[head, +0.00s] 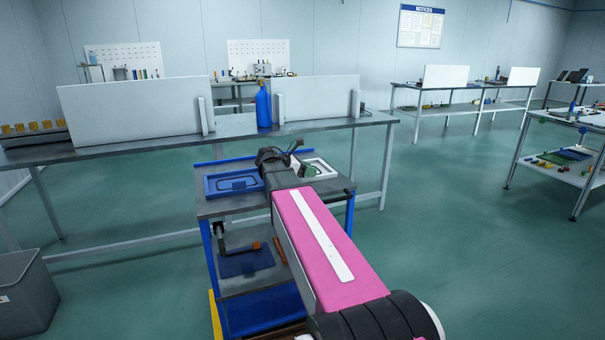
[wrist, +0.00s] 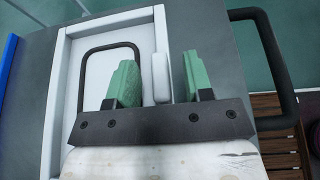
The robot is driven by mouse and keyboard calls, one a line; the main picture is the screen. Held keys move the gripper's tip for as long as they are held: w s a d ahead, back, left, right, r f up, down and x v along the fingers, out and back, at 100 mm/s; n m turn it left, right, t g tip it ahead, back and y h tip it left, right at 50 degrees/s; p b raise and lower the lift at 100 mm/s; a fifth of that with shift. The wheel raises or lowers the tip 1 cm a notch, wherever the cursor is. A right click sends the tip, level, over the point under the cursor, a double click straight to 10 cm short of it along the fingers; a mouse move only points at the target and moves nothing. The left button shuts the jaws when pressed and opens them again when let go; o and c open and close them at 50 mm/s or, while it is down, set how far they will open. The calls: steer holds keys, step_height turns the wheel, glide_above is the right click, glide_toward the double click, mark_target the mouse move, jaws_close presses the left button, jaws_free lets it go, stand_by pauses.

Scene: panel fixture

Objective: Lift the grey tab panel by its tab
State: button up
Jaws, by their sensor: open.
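The light grey panel (wrist: 97,72) lies in a pale raised frame, with a black loop line on its face. It also shows in the head view (head: 322,163), partly covered by my arm. A pale upright tab (wrist: 161,80) stands near the right side of the panel. My gripper (wrist: 158,58) is open, with one green finger on each side of the tab. A gap shows between the tab and both fingers. The lower part of the panel is hidden behind the gripper body. In the head view my gripper (head: 306,171) is at the panel, mostly hidden by my wrist.
A blue tray (head: 208,187) lies left of the panel on the same cart (head: 240,205). A black bar handle (wrist: 281,70) sticks out at the cart's right edge. A long bench (head: 180,136) with white boards and a blue bottle (head: 263,106) stands behind.

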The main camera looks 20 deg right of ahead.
steer(key=shift+x, duration=0.75)
jaws_close()
steer(key=shift+r, duration=0.2)
